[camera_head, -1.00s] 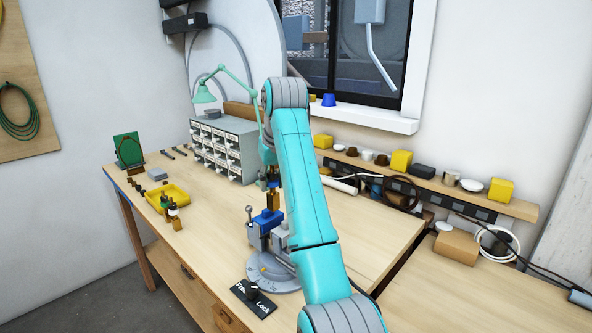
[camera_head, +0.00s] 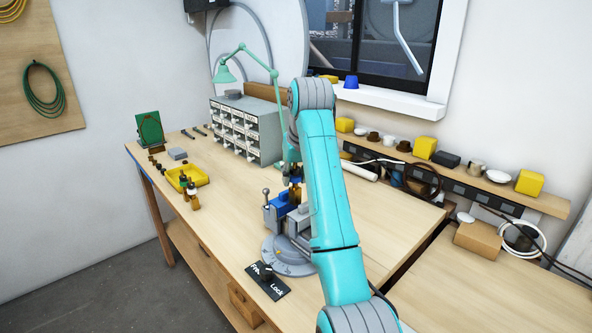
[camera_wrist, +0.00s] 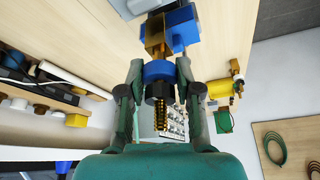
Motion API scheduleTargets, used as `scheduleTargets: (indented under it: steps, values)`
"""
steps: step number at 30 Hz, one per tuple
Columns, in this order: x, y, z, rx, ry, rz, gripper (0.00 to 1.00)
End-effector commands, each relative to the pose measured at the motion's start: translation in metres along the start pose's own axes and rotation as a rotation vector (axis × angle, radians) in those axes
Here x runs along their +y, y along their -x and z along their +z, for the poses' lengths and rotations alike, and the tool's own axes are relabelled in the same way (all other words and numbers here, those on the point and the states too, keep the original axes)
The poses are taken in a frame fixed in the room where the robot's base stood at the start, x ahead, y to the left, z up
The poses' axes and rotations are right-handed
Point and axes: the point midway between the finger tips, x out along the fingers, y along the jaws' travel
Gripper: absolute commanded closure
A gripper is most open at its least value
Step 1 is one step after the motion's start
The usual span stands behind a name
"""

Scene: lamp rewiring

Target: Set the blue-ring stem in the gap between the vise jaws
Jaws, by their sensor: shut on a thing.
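The blue-ring stem (camera_wrist: 158,72) is between the fingers of my gripper (camera_wrist: 160,80), which is shut on it. The stem has a blue ring, a black collar, a gold threaded end and a brass block at its far end. In the head view its brass part (camera_head: 294,195) shows just over the vise, and my arm partly hides it. The vise (camera_head: 275,217) has a blue jaw and a grey jaw on a round grey base. Its blue part (camera_wrist: 182,26) shows beyond the brass block in the wrist view. I cannot tell how far the block is between the jaws.
A black Free/Lock plate (camera_head: 267,281) with a knob lies in front of the vise. A grey drawer cabinet (camera_head: 247,130) and a green lamp (camera_head: 225,73) stand behind. A yellow tray (camera_head: 188,177) with small parts is at left. The wood between tray and vise is clear.

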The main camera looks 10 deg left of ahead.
Motion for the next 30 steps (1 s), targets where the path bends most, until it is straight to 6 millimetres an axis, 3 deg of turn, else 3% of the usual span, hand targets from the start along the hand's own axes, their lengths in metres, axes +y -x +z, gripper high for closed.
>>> scheduleTargets:
  steps: [30]
  values:
    - [0.004, -0.048, 0.013, 0.001, -0.002, 0.001, 1.0]
